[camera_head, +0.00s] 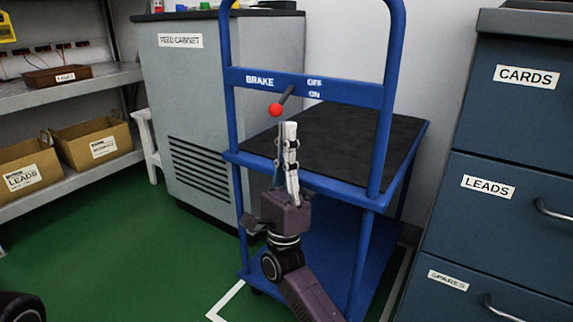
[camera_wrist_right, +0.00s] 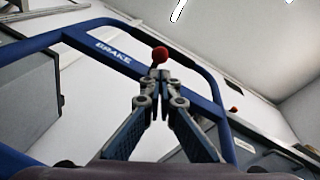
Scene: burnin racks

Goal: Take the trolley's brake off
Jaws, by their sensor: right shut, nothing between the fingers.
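The blue trolley (camera_head: 234,125) stands in front of the cabinet, with a dark mat on its top deck. Its crossbar (camera_head: 350,92) reads BRAKE, with OFF above ON at the right. The brake lever (camera_head: 287,94) is a short dark rod that slopes down-left to a red knob (camera_head: 275,110). My right gripper (camera_head: 287,127) points up, shut and empty, just below and right of the knob. In the right wrist view the knob (camera_wrist_right: 160,54) shows just past the closed fingertips (camera_wrist_right: 157,75); I cannot tell whether they touch. My left gripper is not in view.
A grey feed cabinet (camera_head: 190,105) stands behind the trolley at left. Blue drawers (camera_head: 500,130) labelled CARDS, LEADS and SPARES stand close on the right. Shelves (camera_head: 60,92) with boxes line the left. Green floor (camera_head: 130,250) is open at front left.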

